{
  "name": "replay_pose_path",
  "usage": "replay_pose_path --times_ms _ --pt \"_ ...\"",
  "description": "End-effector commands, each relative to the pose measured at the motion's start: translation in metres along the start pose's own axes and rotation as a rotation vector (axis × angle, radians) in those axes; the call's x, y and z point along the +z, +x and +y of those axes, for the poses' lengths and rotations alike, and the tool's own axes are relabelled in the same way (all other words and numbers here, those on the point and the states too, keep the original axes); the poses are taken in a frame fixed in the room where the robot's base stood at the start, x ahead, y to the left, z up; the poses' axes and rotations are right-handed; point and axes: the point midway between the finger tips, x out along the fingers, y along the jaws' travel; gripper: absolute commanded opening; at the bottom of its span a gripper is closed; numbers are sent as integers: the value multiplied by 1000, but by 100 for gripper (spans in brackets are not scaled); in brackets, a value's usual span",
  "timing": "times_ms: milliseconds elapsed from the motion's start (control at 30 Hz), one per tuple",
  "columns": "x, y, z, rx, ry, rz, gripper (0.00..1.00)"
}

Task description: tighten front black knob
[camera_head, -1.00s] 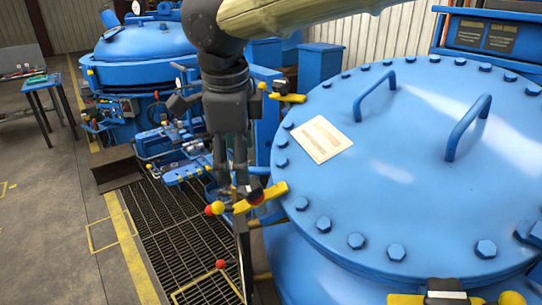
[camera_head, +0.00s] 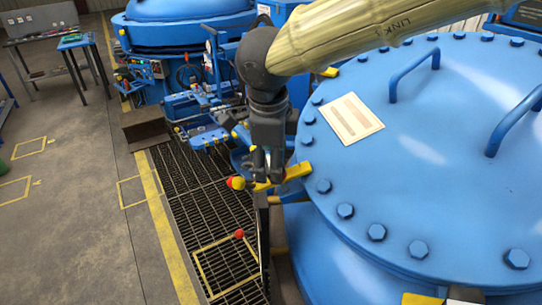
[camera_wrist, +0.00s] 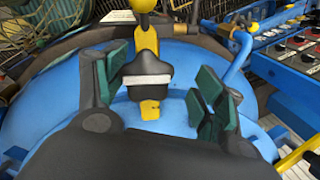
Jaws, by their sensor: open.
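The front black knob (camera_wrist: 147,72) sits on a yellow clamp bar (camera_wrist: 150,108) at the rim of the blue furnace lid. In the wrist view the knob stands between my fingers, with a visible gap on each side. My gripper (camera_wrist: 155,95) is open, with green pads facing the knob. In the head view my gripper (camera_head: 266,172) points down over the yellow clamp (camera_head: 296,171) at the lid's left edge. The knob is hidden there by my fingers.
The blue lid (camera_head: 440,150) has bolts around its rim and raised handles (camera_head: 408,62). A red ball end (camera_head: 239,233) stands below the clamp. A dark floor grating (camera_head: 205,205) lies to the left. A second blue furnace (camera_head: 185,40) and a blue table (camera_head: 75,40) stand behind.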

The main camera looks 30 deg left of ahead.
Motion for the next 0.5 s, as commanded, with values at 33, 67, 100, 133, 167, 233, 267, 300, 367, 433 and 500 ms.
replay_pose_path --times_ms 33,67,100,133,167,233,267,300,367,433,500 --pt "1 1 2 -3 -2 2 67" --pt "1 2 3 -3 -2 3 67" --pt "1 3 4 -4 -2 4 67" --pt "1 4 4 -4 -2 4 67" --pt "1 6 4 -4 -2 3 67" --pt "0 8 2 -3 -1 2 67" --pt "0 9 1 -2 0 2 67" --pt "-1 10 1 -2 0 1 67" --pt "-1 10 0 -1 0 1 67" --pt "-1 10 -1 0 -1 1 67" --pt "0 10 -1 0 -1 0 58"
